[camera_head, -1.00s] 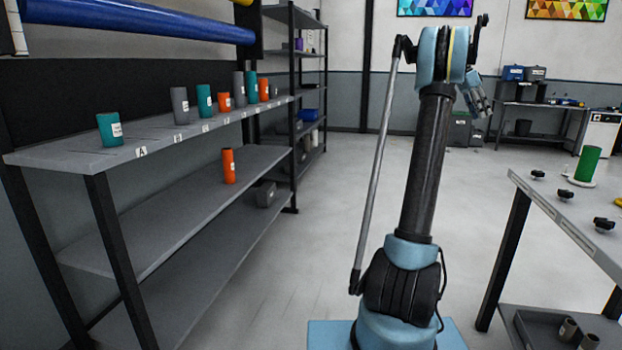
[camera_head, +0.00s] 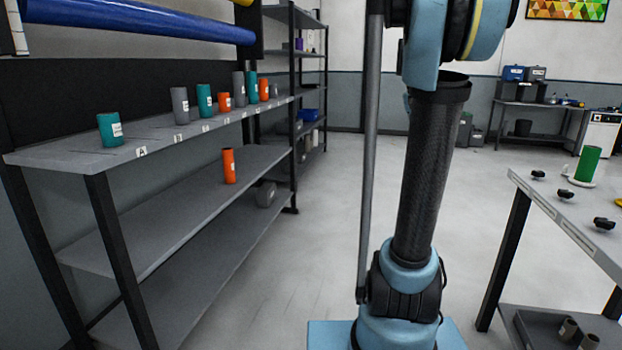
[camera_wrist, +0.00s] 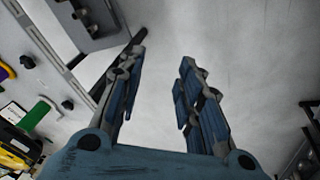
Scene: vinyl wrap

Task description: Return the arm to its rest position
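My arm stands upright in the middle of the head view, in front of the grey floor, with its upper end cut off by the top edge. My gripper is out of the head view. In the wrist view my gripper (camera_wrist: 160,75) has its two fingers apart, with only bare floor showing between them. It holds nothing and touches nothing that I can see.
The shelf (camera_head: 75,160) at left carries several teal, grey and orange cylinders. One orange cylinder (camera_head: 229,166) stands on its middle board. The table (camera_head: 545,190) at right bears a green cylinder (camera_head: 588,164) and black knobs.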

